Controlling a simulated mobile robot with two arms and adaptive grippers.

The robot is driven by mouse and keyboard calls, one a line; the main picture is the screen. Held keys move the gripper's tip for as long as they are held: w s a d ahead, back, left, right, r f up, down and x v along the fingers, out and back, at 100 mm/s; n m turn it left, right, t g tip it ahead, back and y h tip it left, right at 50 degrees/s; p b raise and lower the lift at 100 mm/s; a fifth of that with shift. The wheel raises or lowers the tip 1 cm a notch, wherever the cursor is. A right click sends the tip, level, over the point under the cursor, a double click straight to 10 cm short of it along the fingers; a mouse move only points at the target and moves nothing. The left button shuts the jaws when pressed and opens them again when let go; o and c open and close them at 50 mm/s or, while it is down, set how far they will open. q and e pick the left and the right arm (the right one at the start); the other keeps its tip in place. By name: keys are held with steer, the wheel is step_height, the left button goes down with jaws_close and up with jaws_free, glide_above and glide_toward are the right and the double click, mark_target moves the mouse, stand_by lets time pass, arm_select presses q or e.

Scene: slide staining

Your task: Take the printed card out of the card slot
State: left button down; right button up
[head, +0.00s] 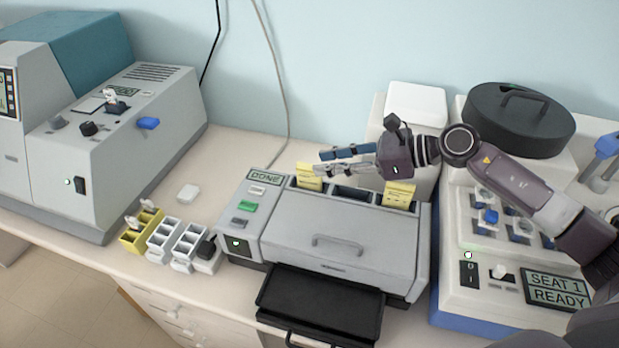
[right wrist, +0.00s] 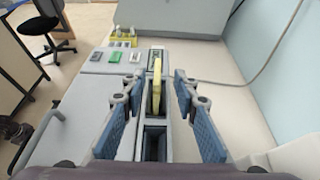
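A grey machine (head: 330,245) with a "DONE" display (head: 265,177) has a row of slots along its back top edge. In the right wrist view that card (right wrist: 157,72) shows edge-on between the open fingertips (right wrist: 158,86), apart from both. Its lower part is hidden in the slot. My left gripper is not in view.
A black tray (head: 320,305) juts from the machine's front. Small yellow and white racks (head: 141,231) stand to its left. A "SEAT 1 READY" device (head: 555,288) stands to the right, and a cable (head: 285,100) hangs behind. The counter at the back left is mostly clear.

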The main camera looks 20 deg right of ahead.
mark_target(309, 164)
steer(key=p+x, duration=0.3)
steer(key=x, duration=0.1)
steer(key=shift+s, duration=0.2)
steer(key=shift+w+a+f, duration=0.25)
steer(key=shift+a+f, duration=0.1)
steer(key=shift+a, duration=0.1)
steer(key=shift+c, duration=0.7)
jaws_close()
